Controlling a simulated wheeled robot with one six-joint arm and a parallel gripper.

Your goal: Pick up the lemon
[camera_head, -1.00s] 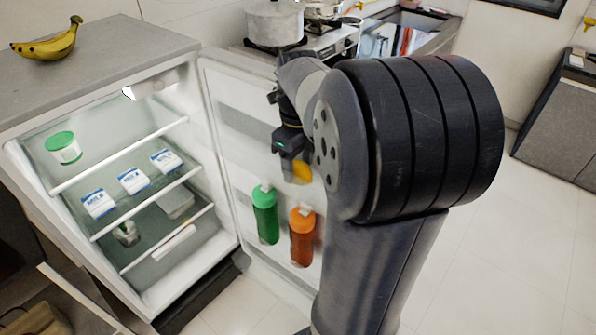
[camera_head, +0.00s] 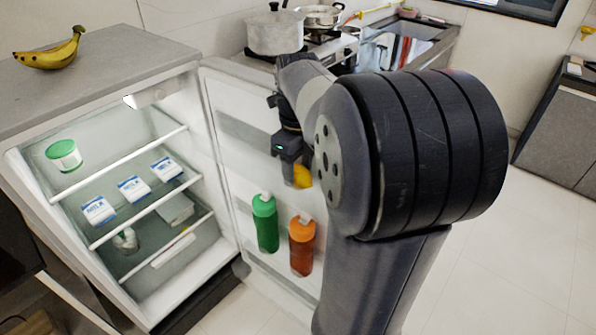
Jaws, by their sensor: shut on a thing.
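A yellow lemon (camera_head: 302,176) shows just below my gripper (camera_head: 290,168), in front of the open fridge door. My gripper points down and is shut on the lemon. My arm hides part of the lemon's right side, and the fingertips are small and hard to make out.
The open fridge door (camera_head: 228,120) holds a green bottle (camera_head: 265,224) and an orange bottle (camera_head: 302,247) below my gripper. The fridge shelves at left carry a green-lidded jar (camera_head: 63,155) and several milk cartons (camera_head: 133,188). Bananas (camera_head: 50,54) lie on the fridge top. The floor at right is clear.

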